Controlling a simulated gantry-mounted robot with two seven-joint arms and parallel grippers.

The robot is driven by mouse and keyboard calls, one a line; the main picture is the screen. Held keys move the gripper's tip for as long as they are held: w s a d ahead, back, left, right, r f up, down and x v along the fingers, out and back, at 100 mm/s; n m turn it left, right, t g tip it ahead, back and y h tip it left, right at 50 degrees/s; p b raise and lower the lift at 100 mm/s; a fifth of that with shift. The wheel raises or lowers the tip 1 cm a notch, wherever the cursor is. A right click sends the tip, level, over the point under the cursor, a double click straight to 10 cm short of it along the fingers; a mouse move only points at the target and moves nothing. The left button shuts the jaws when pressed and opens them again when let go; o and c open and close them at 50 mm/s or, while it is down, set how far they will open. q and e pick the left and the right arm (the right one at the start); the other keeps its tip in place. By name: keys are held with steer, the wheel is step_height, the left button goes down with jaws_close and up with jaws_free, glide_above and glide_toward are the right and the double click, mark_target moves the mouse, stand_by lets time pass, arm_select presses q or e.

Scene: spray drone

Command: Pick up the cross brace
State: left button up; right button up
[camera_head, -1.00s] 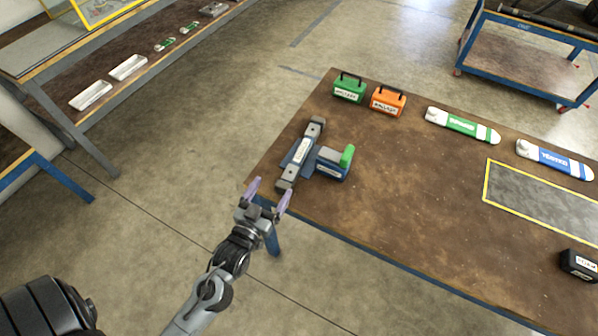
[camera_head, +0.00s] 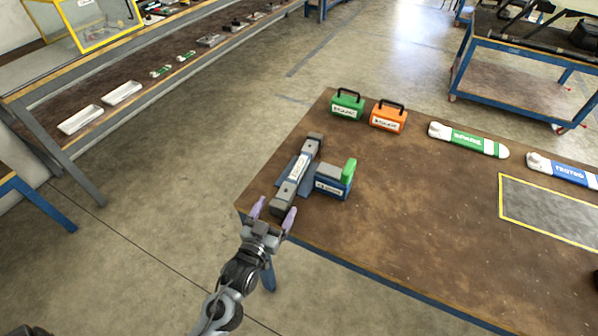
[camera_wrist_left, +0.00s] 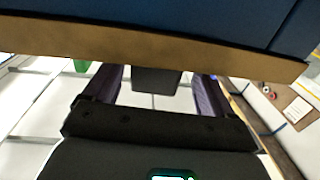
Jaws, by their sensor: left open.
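The cross brace appears to be the long grey bar with a white label (camera_head: 299,172). It lies slanted on a blue holder near the table's left corner. In the head view my left gripper (camera_head: 273,214) is open at the bar's near end, with its purple fingertips on either side. In the left wrist view a dark block (camera_wrist_left: 156,81), seemingly the bar's end, shows between the open fingers (camera_wrist_left: 157,88). Contact cannot be told. My right gripper is not in view.
A blue-grey block with a green top (camera_head: 334,180) stands right beside the bar. Green (camera_head: 347,105) and orange (camera_head: 388,117) cases stand behind. The table edge (camera_wrist_left: 150,45) crosses the wrist view close by.

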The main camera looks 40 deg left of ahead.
mark_target(284, 195)
arm_select(q)
steer(key=shift+w+f+b, duration=0.15)
steer(key=shift+w+b, duration=0.2)
steer(key=shift+w, duration=0.2)
steer(key=b+x, duration=0.1)
steer(key=x, duration=0.3)
steer(key=shift+w, duration=0.1)
steer(key=shift+c, duration=0.6)
steer(key=c, duration=1)
steer(key=shift+c, duration=0.8)
steer(key=shift+r, duration=0.25)
